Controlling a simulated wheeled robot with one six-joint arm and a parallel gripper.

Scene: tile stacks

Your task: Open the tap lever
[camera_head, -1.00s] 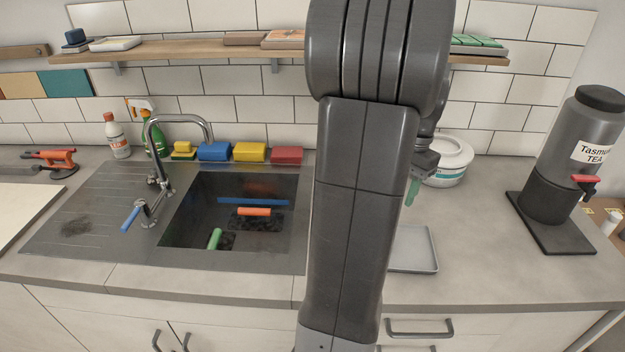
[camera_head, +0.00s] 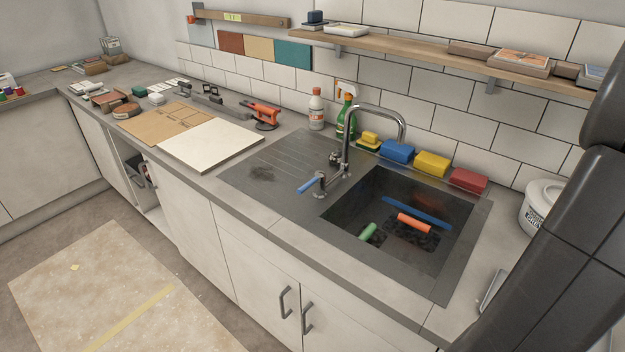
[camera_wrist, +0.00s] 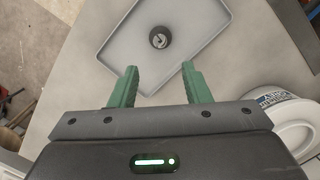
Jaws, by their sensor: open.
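The tap (camera_head: 346,140) is a chrome gooseneck standing behind the left edge of the sink in the head view. Its lever has a blue handle (camera_head: 312,184) that points toward the front left, over the drainboard. My gripper (camera_wrist: 160,88) shows in the wrist view with two green fingers apart and nothing between them. It is above the counter, near a grey tray (camera_wrist: 122,45), far to the right of the tap. The gripper is outside the head view, where only my dark arm shows at the right. The tap is not in the wrist view.
The sink (camera_head: 440,262) holds blue, orange and green-handled tools. Sponges (camera_head: 432,164) and bottles (camera_head: 316,110) line the wall behind the tap. A shelf (camera_head: 430,58) runs above. A white board (camera_head: 210,146) lies left of the drainboard. A white bucket (camera_wrist: 290,125) stands right of my gripper.

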